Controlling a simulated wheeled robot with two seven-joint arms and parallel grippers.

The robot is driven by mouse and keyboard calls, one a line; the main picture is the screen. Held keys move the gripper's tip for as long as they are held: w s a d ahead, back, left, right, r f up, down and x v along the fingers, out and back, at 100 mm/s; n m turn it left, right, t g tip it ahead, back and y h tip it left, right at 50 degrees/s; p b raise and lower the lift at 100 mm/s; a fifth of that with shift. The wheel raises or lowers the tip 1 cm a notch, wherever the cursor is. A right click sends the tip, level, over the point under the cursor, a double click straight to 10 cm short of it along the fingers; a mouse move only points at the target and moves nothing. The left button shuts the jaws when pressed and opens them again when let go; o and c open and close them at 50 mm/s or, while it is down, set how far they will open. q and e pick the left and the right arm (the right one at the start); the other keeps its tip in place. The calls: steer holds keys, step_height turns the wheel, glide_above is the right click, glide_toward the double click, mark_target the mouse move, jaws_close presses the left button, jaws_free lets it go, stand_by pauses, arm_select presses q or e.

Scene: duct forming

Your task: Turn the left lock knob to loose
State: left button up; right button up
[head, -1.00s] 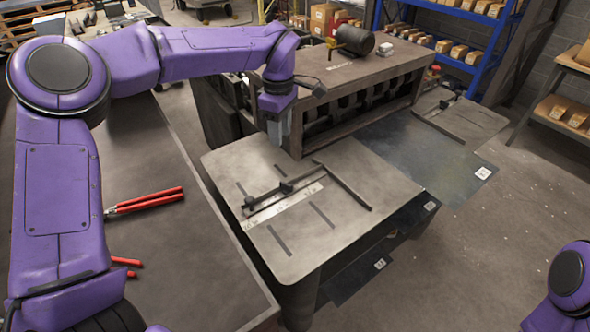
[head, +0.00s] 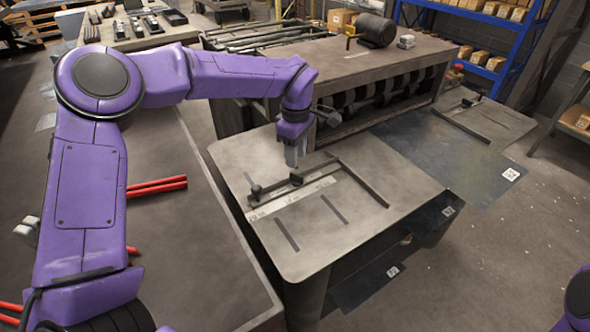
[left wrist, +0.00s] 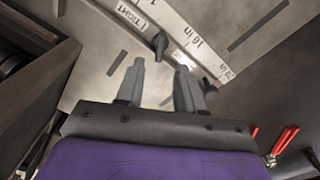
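The fence gauge on the grey metal table (head: 375,235) has two small black knobs, a left one (head: 256,191) and a right one (head: 296,179), along a white ruler strip (head: 285,201). My left gripper (head: 293,163) points down just above and behind the right one of these. In the left wrist view its fingers (left wrist: 160,67) are apart with nothing between the tips. A dark knob (left wrist: 160,43) shows just beyond them, beside a "TIGHT" label (left wrist: 103,46) on the strip. Contact with the knob cannot be told. My right gripper is out of view.
A dark fence bar (head: 358,181) lies across the table to the right of the knobs. The roller machine (head: 375,95) stands close behind my left gripper. A workbench (head: 190,240) with red-handled tools (head: 157,186) is at left.

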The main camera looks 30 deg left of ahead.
mark_target(296, 174)
arm_select(q)
step_height(296, 174, down, 6)
steer(key=shift+p, duration=0.35)
jaws_close()
steer(key=shift+n, duration=0.3)
steer(key=n, duration=0.2)
steer(key=shift+n, duration=0.4)
steer(key=n, duration=0.2)
steer(key=shift+n, duration=0.3)
steer(key=n+b, duration=0.1)
steer(key=n, duration=0.4)
steer(key=shift+r+n+b, duration=0.1)
steer(key=shift+n+b, duration=0.3)
steer(key=shift+n, duration=0.3)
